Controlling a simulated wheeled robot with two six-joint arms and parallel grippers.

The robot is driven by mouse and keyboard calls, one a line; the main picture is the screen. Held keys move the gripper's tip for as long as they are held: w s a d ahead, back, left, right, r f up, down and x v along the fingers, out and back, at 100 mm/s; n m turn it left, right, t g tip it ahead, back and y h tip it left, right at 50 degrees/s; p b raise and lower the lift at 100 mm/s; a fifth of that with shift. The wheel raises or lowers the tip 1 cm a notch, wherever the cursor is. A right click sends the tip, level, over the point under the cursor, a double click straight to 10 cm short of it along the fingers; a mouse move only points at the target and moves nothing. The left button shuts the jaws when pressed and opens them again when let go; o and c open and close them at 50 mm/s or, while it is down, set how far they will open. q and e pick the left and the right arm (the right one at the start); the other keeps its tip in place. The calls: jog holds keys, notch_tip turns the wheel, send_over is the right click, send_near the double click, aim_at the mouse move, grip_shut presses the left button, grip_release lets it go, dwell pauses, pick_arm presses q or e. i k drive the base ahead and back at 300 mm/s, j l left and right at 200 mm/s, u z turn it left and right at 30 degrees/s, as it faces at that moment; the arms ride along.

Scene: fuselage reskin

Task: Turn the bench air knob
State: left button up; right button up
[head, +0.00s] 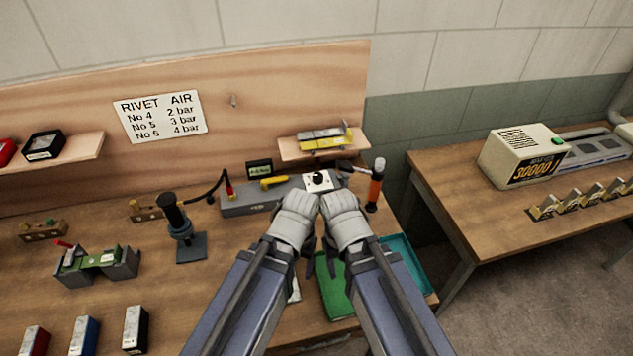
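The black air knob (318,177) sits on a small white plate at the right end of a long grey unit (250,203) on the bench, under the wall board. My two arms reach up side by side from the bottom, their pale grey wrist joints just below the knob plate. Dark parts of my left gripper (309,266) and my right gripper (331,264) show between and under the arms, apart from the knob. Their fingertips are mostly hidden, so I cannot tell whether they are open. The knob's pointer setting is too small to read.
A small display (259,168) stands behind the grey unit. An orange-and-black tool (376,187) stands right of the knob. A sign (160,116) lists rivet numbers and bar pressures. A green mat (336,298) and teal tray (407,262) lie near my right arm. A shelf (297,152) overhangs behind.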

aim_at(318, 177)
jog(key=i+l, duration=0.1)
jog(key=l, duration=0.3)
jog(key=i+l, duration=0.1)
jog(key=l, duration=0.3)
jog(key=i+l, duration=0.1)
jog(key=l, duration=0.7)
jog(key=i, duration=0.05)
